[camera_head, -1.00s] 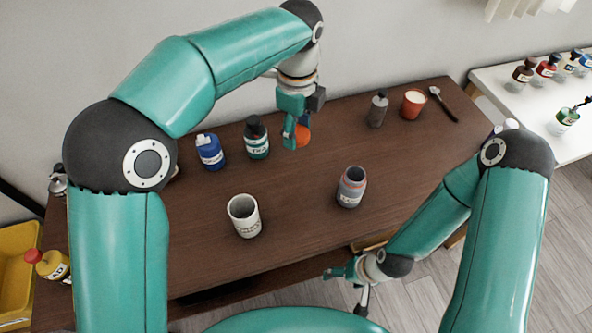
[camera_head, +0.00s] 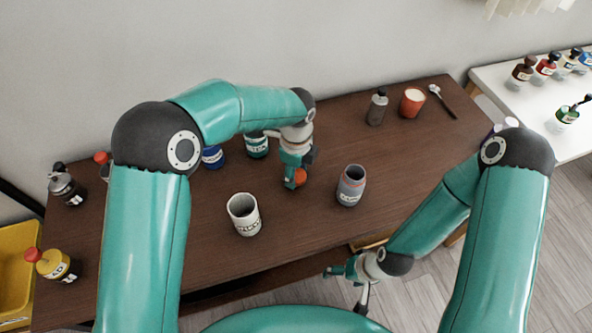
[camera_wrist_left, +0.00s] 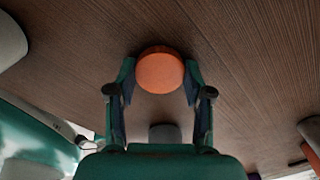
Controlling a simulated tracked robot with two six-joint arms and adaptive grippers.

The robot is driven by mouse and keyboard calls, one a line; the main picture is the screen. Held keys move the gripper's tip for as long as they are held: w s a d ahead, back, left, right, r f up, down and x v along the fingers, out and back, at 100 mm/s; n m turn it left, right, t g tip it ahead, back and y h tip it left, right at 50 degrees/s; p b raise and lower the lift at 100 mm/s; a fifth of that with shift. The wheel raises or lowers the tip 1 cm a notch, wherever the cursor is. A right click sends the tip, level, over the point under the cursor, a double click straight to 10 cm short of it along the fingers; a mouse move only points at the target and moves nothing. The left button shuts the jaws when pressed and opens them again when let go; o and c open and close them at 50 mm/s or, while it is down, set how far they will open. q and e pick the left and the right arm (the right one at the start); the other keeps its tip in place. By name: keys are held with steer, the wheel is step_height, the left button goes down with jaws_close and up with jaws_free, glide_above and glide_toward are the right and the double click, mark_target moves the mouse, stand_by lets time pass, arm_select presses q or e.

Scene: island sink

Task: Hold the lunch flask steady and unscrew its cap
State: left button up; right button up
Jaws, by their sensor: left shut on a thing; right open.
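A grey-blue flask (camera_head: 350,188) with a pale label stands upright on the brown table, right of centre in the head view. Its top is uncovered. My left gripper (camera_head: 294,182) is shut on a round orange cap (camera_head: 301,176), left of the flask and apart from it. The wrist view shows the cap (camera_wrist_left: 160,71) between both fingertips of my left gripper (camera_wrist_left: 160,80). I cannot tell whether the cap touches the table. My right gripper (camera_head: 337,272) is open and empty at the table's front side, below the flask in the picture and away from it.
A white cup (camera_head: 244,215) stands left of the flask. Blue (camera_head: 212,156) and dark teal (camera_head: 257,146) bottles stand partly hidden behind my left arm. A grey bottle (camera_head: 377,108), an orange cup (camera_head: 412,102) and a spoon (camera_head: 442,100) are at the back right. Table around the flask is clear.

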arm_select(q)
steer(key=shift+f, duration=0.2)
steer(key=o, duration=1.3)
steer(key=shift+r, duration=0.1)
